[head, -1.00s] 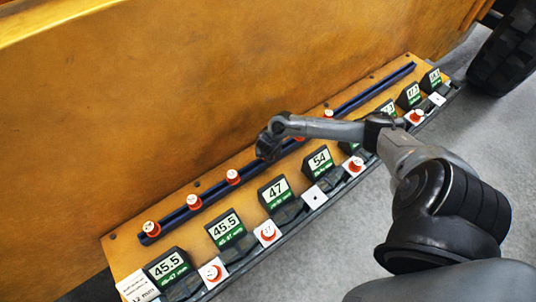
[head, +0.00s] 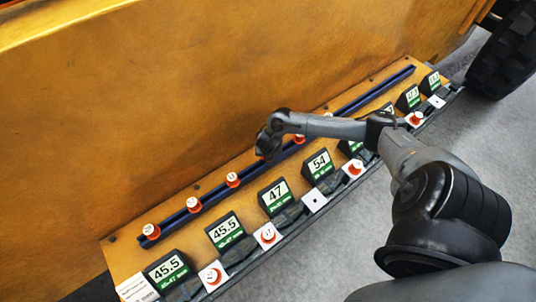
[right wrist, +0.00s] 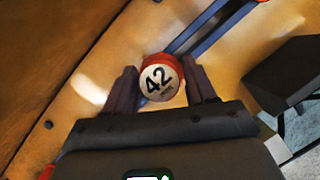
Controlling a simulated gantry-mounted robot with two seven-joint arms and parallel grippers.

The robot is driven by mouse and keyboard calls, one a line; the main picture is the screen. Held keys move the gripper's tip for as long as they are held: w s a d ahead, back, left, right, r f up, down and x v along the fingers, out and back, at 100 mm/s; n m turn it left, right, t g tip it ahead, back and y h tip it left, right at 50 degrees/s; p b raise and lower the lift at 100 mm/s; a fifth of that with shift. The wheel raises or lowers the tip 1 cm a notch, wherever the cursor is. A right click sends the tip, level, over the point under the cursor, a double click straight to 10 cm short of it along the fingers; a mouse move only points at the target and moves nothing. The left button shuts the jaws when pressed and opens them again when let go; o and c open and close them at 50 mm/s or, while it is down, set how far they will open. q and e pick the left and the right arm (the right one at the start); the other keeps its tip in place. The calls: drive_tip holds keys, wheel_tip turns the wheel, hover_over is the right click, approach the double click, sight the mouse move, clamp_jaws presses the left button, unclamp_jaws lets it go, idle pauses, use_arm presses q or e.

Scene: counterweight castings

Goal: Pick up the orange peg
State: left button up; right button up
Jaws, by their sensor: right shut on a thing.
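An orange peg (right wrist: 160,77) with a white top reading 42 sits between the two fingers of my right gripper (right wrist: 162,88) in the right wrist view. The gripper is shut on this peg. In the head view my right gripper (head: 267,146) is over the blue rail (head: 361,96), and it hides the held peg there. I cannot tell whether the peg is still seated in the rail. Other orange pegs with white tops stand along the rail, such as one at its near left end (head: 152,231) and one just left of the gripper (head: 232,180). My left gripper is not in view.
Black stands with number displays (head: 224,229) line the front of the wooden board (head: 122,258). White pads (head: 315,198) lie before them, some with orange pegs. A large yellow-brown wall (head: 170,90) rises close behind the rail. A black tyre (head: 508,60) is at upper right.

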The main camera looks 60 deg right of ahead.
drive_tip(key=shift+r, duration=0.9)
drive_tip(key=s+d+r, duration=0.5)
drive_tip(key=s+r, duration=0.1)
drive_tip(key=s, duration=0.4)
drive_tip(key=shift+d+r, duration=0.25)
drive_tip(key=shift+r, duration=0.1)
drive_tip(key=shift+s, duration=0.15)
